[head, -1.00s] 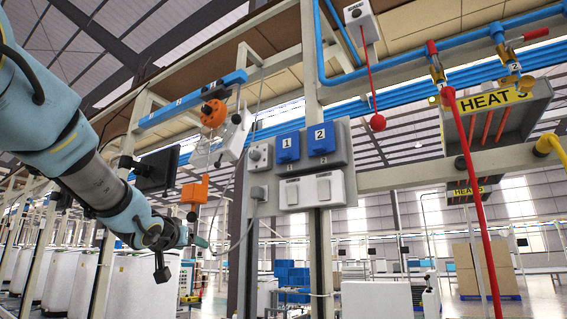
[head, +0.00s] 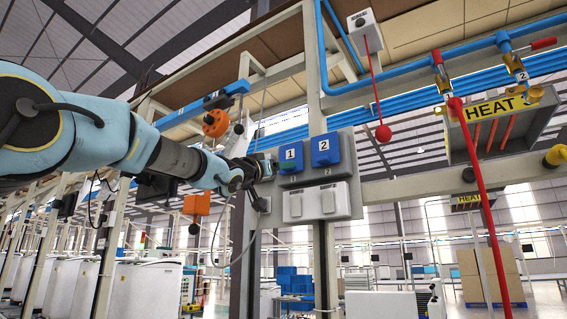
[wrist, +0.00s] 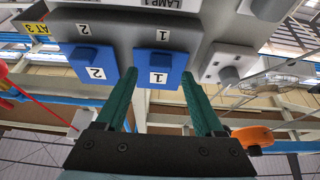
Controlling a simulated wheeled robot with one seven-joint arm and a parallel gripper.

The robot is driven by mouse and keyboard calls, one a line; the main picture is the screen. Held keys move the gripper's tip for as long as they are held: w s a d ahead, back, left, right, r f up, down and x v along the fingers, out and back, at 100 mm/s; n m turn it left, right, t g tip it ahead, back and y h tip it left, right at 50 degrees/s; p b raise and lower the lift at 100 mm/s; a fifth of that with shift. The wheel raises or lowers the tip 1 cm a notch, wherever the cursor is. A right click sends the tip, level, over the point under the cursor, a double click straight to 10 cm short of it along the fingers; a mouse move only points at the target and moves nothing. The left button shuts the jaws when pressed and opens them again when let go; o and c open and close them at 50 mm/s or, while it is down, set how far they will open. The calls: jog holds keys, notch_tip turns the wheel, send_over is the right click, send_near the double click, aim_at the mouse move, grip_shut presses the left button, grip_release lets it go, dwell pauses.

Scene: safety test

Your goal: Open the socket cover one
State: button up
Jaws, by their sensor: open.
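The blue socket cover one (head: 291,154) sits on the grey wall panel, left of the blue socket cover two (head: 326,149). Both look closed. In the wrist view, which is upside down, cover one (wrist: 159,62) lies straight ahead and cover two (wrist: 94,62) is to its left. My gripper (head: 262,168) is just left of cover one in the head view. In the wrist view my gripper (wrist: 160,74) is open, its green fingers pointing at cover one, one at each side edge. I cannot tell whether they touch it.
Grey switches (head: 309,203) sit below the covers. A grey knob box (wrist: 228,72) is right of cover one in the wrist view. A red cord handle (head: 383,133) and red pipe (head: 476,200) are on the right.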

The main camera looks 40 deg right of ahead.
aim_at(289, 156)
jog(key=shift+p+x, duration=0.35)
jog(key=shift+x, duration=1)
jog(key=shift+c, duration=0.2)
grip_shut()
